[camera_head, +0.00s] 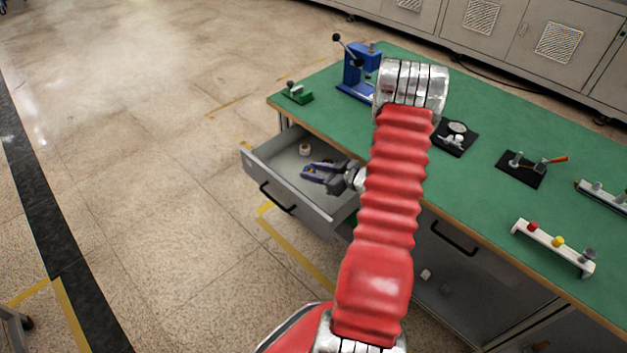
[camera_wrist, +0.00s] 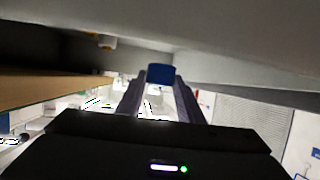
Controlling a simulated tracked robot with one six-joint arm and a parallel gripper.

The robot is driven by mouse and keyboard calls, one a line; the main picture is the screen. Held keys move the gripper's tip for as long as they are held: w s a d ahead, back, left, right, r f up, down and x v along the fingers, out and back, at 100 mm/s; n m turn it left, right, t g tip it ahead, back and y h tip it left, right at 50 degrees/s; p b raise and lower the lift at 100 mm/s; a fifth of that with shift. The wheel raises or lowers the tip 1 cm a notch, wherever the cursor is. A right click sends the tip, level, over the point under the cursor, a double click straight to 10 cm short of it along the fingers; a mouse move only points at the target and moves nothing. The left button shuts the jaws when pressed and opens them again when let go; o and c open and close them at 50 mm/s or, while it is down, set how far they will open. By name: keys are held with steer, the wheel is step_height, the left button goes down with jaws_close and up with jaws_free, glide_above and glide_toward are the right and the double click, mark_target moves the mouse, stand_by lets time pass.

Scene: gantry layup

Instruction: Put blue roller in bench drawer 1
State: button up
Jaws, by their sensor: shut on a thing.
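The blue roller (camera_wrist: 161,74) shows in the wrist view as a short blue piece between my gripper's fingertips. My gripper (camera_head: 311,172) is shut on it. In the head view the gripper is inside the outline of the open grey drawer (camera_head: 268,192) at the left end of the green-topped bench. Its height above the drawer floor is hard to tell. The roller is hard to tell apart from the bluish fingers there. In the wrist view a grey drawer surface (camera_wrist: 230,68) passes close above the fingers.
A small pale ring-like part (camera_head: 305,149) lies in the drawer near its back. The bench (camera_head: 480,120) carries a blue press (camera_head: 358,75), a green fixture (camera_head: 297,92), black pads and a white rack (camera_head: 553,246). The floor left of the drawer is clear.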

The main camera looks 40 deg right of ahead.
steer(key=shift+f, duration=2.05)
steer(key=shift+f, duration=0.15)
steer(key=shift+f, duration=0.1)
